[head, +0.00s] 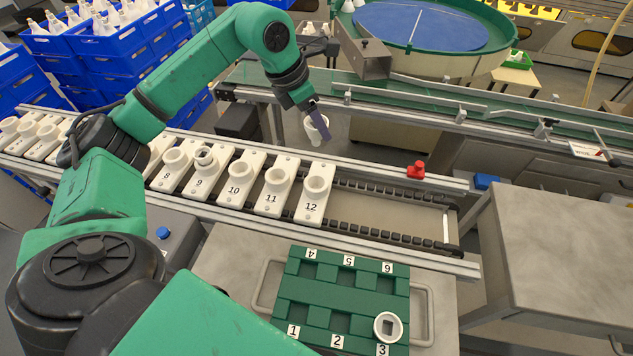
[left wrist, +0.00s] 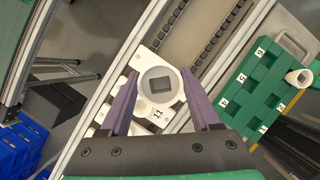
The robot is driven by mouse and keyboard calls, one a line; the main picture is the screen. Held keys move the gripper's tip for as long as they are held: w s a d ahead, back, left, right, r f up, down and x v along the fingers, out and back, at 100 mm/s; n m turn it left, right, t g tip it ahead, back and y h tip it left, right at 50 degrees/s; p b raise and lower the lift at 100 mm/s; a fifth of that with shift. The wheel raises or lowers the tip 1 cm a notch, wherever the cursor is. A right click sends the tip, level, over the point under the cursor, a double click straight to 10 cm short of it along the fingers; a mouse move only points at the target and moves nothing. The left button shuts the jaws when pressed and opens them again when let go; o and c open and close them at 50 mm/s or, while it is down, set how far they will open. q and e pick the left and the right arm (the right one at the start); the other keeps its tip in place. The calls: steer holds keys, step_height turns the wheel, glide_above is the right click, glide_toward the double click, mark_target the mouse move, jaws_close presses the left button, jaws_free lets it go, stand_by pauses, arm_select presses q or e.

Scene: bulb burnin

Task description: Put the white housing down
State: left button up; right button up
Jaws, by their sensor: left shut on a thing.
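My left gripper (head: 320,124) is shut on a white housing (head: 311,130) and holds it above the far rail of the carrier line. In the left wrist view the housing (left wrist: 160,86) sits between the two purple fingers, its round rim and square opening facing the camera. White carriers with round cups stand in a row, among them carrier 11 (head: 272,199) and carrier 12 (head: 313,205). Carrier 9 (head: 197,180) has a ring-shaped thing in its cup. A second white housing (head: 388,326) stands in the green tray (head: 338,290) at place 3. My right gripper is not in view.
Tray places 1, 2, 4, 5 and 6 look empty. The chain track (head: 390,215) right of carrier 12 is bare. A red part (head: 415,170) sits on the far rail. A green conveyor (head: 480,116) runs behind. A bare grey table (head: 575,255) stands at right.

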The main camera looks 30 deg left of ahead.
arm_select(q)
step_height(320, 180, down, 17)
steer(key=p, duration=0.2)
steer(key=shift+f+p, duration=0.15)
steer(key=shift+p, duration=0.15)
steer(key=o, duration=0.9)
steer(key=shift+f, duration=0.1)
steer(key=o, duration=0.4)
steer(key=shift+r, duration=0.2)
steer(key=b+v, duration=0.2)
steer(key=v, duration=1)
steer(key=shift+w, duration=0.1)
